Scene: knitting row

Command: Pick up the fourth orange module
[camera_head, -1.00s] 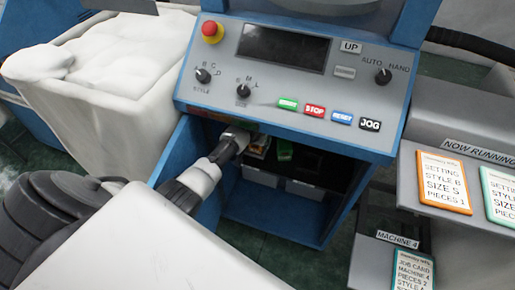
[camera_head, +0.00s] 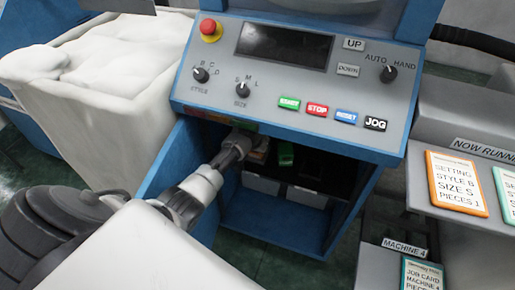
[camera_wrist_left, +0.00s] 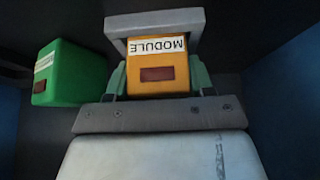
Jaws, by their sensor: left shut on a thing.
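An orange module (camera_wrist_left: 158,72) with a white label reading MODULE, upside down in the left wrist view, sits between the fingers of my left gripper (camera_wrist_left: 158,82). The gripper is shut on it. In the head view my left gripper (camera_head: 240,143) is inside the open cabinet under the control panel. The panel's edge and the dark interior partly hide its fingertips there, and I cannot make out the orange module clearly. My right gripper is in neither view.
A green module (camera_wrist_left: 70,73) is left of the orange one in the wrist view, and something green (camera_head: 286,153) shows in the cabinet. The blue cabinet wall (camera_head: 170,165) and the control panel (camera_head: 290,80) closely border my arm. A white bin (camera_head: 90,140) stands left.

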